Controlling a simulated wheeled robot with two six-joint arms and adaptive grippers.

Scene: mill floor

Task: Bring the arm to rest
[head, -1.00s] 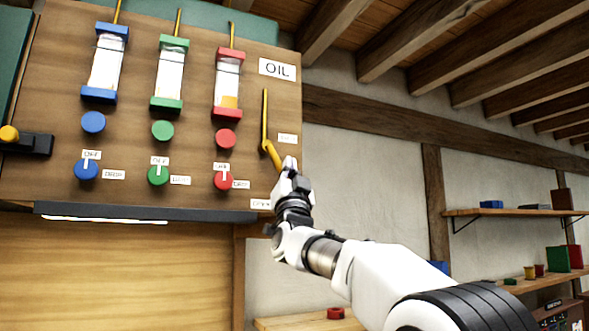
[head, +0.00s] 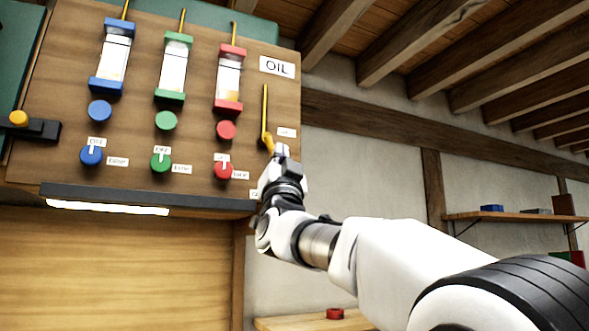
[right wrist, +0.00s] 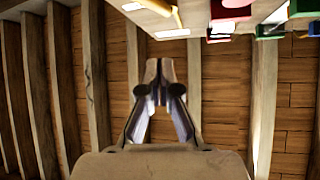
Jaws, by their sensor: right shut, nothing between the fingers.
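My right arm (head: 400,258) reaches up from the lower right in the head view. Its right gripper (head: 281,152) is in front of the lower right part of the wooden oil panel (head: 60,100), just below a thin yellow lever (head: 264,112). I cannot tell whether it touches the lever's lower end. In the right wrist view the fingers (right wrist: 159,74) are closed together, with nothing seen between them, pointing up toward the ceiling beams. My left gripper is not in view.
The panel carries blue, green and red oil sight glasses (head: 172,70) with matching knobs (head: 166,121). A black ledge (head: 150,200) runs under it. To the right are a wall shelf (head: 500,216) and, lower, a bench (head: 300,323) with a red part (head: 334,313).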

